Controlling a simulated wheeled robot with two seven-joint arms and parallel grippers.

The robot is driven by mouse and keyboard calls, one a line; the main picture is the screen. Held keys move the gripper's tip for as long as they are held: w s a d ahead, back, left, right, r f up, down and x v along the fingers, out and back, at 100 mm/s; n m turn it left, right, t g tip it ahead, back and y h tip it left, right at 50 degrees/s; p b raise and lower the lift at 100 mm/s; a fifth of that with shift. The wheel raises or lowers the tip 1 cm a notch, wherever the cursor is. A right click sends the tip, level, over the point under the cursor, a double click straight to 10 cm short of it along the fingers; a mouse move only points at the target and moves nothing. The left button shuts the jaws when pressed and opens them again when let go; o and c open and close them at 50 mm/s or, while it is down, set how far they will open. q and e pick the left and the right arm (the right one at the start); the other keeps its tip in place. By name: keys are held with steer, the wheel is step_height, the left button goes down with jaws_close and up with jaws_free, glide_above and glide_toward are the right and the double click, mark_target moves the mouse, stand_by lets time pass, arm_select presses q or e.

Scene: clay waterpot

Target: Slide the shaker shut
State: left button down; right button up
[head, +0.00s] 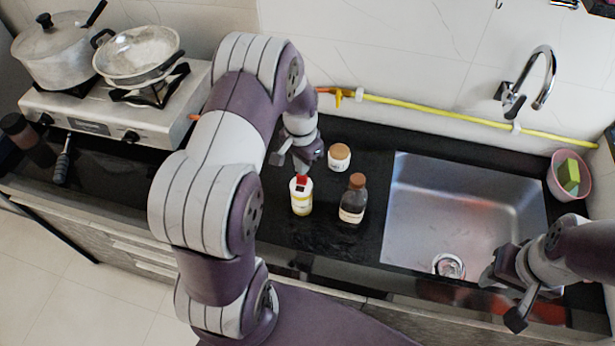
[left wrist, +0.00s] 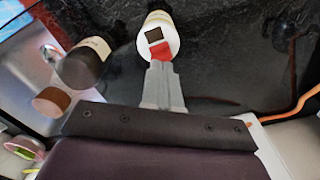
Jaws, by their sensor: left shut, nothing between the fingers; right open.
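The shaker (head: 301,196) is a white and yellow bottle with a red top, standing upright on the black counter. In the left wrist view the shaker (left wrist: 157,38) shows its white top with a dark square opening beside a red slide piece (left wrist: 160,51). My left gripper (head: 303,172) is shut and empty, with its fingertips (left wrist: 160,66) at the red slide piece; I cannot tell for sure whether they touch it. My right gripper (head: 502,299) is open and empty, over the front edge of the sink at the right.
A brown bottle with a cork-coloured cap (head: 353,199) stands just right of the shaker. A small jar (head: 339,157) is behind them. The sink (head: 455,205) lies to the right, the stove (head: 120,115) to the left. The counter in front of the shaker is clear.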

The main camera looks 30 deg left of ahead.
arm_select(q)
steer(key=shift+d+f, duration=0.1)
steer(key=shift+f, duration=0.25)
steer(key=shift+f+b, duration=0.6)
stand_by(0.6)
steer(key=shift+s+f, duration=0.1)
steer(key=shift+s, duration=0.1)
stand_by(0.6)
steer(key=shift+s+d+p, duration=0.2)
steer(key=shift+s+p, duration=0.1)
steer(key=shift+s, duration=0.45)
steer(key=shift+s+d+p, duration=0.2)
steer(key=shift+s+p, duration=0.1)
steer(key=shift+s, duration=0.4)
stand_by(0.4)
steer(key=shift+w+a+r+p, duration=0.1)
steer(key=shift+w+r+p, duration=0.05)
steer(key=shift+r+p, duration=0.45)
steer(key=shift+w+a+r+p, duration=0.1)
steer(key=shift+w+r+p, duration=0.05)
steer(key=shift+r+p, duration=2.35)
steer(key=shift+r, duration=0.5)
